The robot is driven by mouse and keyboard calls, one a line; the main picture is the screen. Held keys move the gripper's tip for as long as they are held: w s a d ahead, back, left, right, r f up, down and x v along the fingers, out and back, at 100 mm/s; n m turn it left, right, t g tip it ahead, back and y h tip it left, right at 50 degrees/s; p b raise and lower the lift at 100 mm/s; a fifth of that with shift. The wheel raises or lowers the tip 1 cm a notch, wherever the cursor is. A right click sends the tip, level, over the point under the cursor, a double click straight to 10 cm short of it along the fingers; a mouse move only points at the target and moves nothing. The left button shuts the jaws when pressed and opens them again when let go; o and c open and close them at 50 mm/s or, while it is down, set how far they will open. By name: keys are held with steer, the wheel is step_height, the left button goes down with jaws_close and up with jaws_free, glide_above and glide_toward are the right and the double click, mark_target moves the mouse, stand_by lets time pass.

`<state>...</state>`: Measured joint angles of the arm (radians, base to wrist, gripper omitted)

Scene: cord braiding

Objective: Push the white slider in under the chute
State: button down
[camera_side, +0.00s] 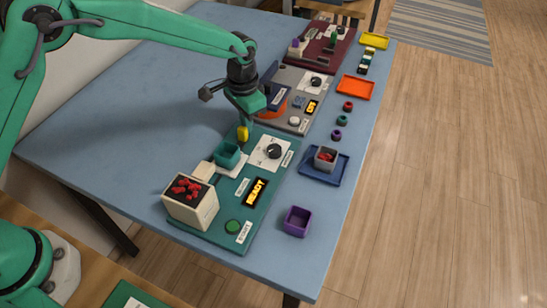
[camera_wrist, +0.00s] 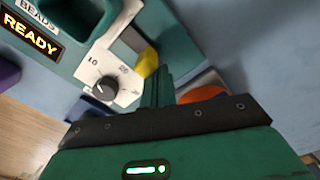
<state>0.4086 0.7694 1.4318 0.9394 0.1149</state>
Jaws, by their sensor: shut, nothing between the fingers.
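The white slider (camera_side: 239,168) is a flat plate on the teal board (camera_side: 214,238), with a teal cup (camera_side: 228,152) standing on it. In the wrist view the white slider (camera_wrist: 122,22) shows partly at the top, beside the cup (camera_wrist: 85,12). The pale chute (camera_side: 203,171) juts from the wooden box (camera_side: 190,209) of red beads, just left of the cup. In the wrist view my gripper (camera_wrist: 148,62) is beside the slider's end; contact is unclear.
The board carries a dial (camera_side: 272,152), a READY display (camera_side: 256,192) and a green START button (camera_side: 233,226). A purple cup (camera_side: 296,221) and a blue tray (camera_side: 339,174) with a grey cup stand right. A grey board (camera_side: 307,88) is behind. The table's left is clear.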

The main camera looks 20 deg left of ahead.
steer(key=shift+s, duration=3.5)
steer(key=shift+w, duration=0.65)
step_height(320, 180, up, 11)
stand_by(0.9)
steer(key=shift+r, duration=0.1)
